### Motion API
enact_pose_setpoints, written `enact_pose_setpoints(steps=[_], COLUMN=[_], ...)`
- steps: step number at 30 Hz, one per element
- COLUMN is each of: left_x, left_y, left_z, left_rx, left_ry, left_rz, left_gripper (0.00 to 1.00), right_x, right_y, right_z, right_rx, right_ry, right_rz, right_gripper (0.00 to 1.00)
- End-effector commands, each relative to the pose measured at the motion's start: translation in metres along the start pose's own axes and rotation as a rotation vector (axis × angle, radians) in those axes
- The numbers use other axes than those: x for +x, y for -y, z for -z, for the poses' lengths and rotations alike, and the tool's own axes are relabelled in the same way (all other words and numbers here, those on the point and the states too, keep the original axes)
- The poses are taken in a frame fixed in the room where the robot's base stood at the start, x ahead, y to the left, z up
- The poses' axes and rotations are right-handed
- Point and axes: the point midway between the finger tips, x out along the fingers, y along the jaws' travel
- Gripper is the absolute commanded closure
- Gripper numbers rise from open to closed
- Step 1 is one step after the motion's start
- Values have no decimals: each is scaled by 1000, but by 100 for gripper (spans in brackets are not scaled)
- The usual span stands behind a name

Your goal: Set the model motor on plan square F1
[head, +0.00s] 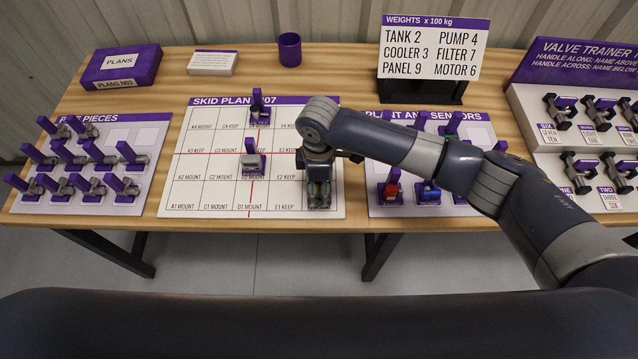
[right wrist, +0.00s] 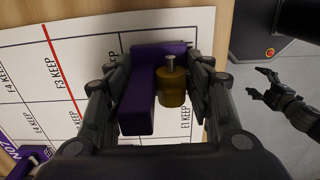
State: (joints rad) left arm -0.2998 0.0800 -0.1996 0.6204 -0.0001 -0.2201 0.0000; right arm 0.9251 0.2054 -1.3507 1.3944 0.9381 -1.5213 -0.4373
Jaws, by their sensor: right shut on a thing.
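My right gripper (head: 319,190) is at the near right corner of the skid plan board (head: 210,192), over the square to the right of E2 and E1. In the right wrist view it (right wrist: 170,95) is shut on the model motor (right wrist: 172,88), a yellow-brown cylinder with a grey shaft beside a purple upright block. In the right wrist view, my left gripper (right wrist: 264,86) is open and empty over the floor.
Two models stand on the plan board, one at the top centre (head: 260,108) and one at mid-centre (head: 252,160). The pieces board (head: 130,190) is at left. The plant and sensors board (head: 385,210) is close at right, with several models. A weights sign (head: 433,48) stands behind.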

Motion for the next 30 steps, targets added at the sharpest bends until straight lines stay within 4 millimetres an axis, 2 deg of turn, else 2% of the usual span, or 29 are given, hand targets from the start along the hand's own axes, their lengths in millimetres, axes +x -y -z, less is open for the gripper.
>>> enact_pose_setpoints(steps=[14, 15, 18, 30], left_x=[3, 3, 3, 2], left_y=[0, 0, -1, -1], left_z=[0, 0, 0, 0], left_rx=[1, 1, 1, 1], left_ry=[0, 0, 0, 0], left_rz=[-1, -1, -1, -1], left_gripper=[29, 29, 29, 29], right_x=[7, 7, 7, 7], right_y=[0, 0, 0, 0], right_z=[0, 0, 0, 0], right_rx=[0, 0, 0, 0], right_ry=[-1, -1, -1, 0], right_rz=[0, 0, 0, 0], right_gripper=[80, 48, 29, 29])
